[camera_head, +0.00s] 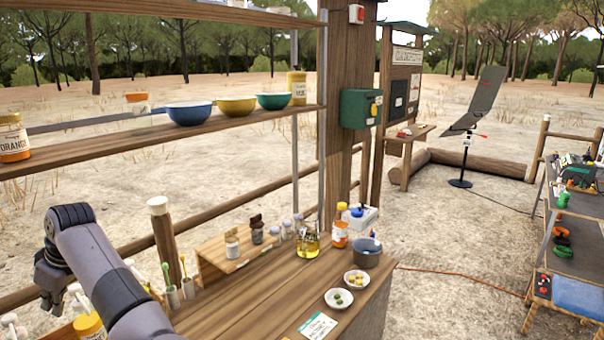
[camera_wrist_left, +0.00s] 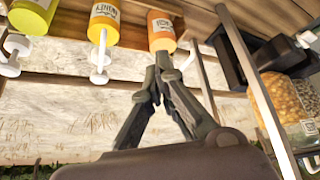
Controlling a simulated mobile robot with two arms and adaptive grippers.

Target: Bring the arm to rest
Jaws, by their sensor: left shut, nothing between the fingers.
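My left arm rises from the bottom left of the head view and bends over. Its gripper (camera_head: 52,290) hangs down at the left end of the counter. In the left wrist view the fingers of that gripper (camera_wrist_left: 163,68) meet at the tips, shut and empty. Their tips lie in front of an orange jar (camera_wrist_left: 162,32) in that picture; I cannot tell whether they touch it. My right gripper is not in view.
Pump bottles (camera_head: 85,315) stand close by the left gripper. A shelf (camera_head: 230,127) with bowls (camera_head: 190,114) is above the wooden counter (camera_head: 250,305). Small white dishes (camera_head: 339,298) and a grey pot (camera_head: 366,252) stand at the counter's right. Open sandy ground lies beyond.

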